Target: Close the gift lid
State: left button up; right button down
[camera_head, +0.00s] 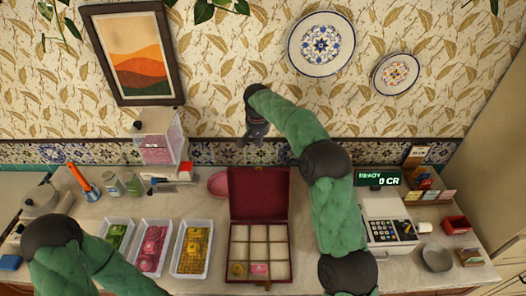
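The gift box (289,250) stands on the counter in front of me. Its inside is divided into cream compartments. A yellow piece (238,268) and a pink piece (259,269) sit in the front row; the other compartments look empty. The dark red lid (258,193) is open and raised at the box's back edge. My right gripper (252,137) hangs above and behind the lid, near the wall, and appears apart from it. Its fingers are dark and too small to tell whether they are open. My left arm shows at the lower left; its gripper is out of view.
White trays of green (114,237), pink (151,247) and yellow (192,248) pieces stand left of the box. A pink dish (218,184) sits behind it. A cash register (387,231) stands to the right, beyond my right arm. A pink-filled container (157,147) is back left.

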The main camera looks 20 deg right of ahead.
notch_tip(320, 180, down, 9)
jog(key=s, duration=0.2)
jog(key=shift+a+r+b, duration=0.15)
jog(key=shift+a+b, duration=0.15)
jog(key=shift+b, duration=0.15)
dwell(0.5)
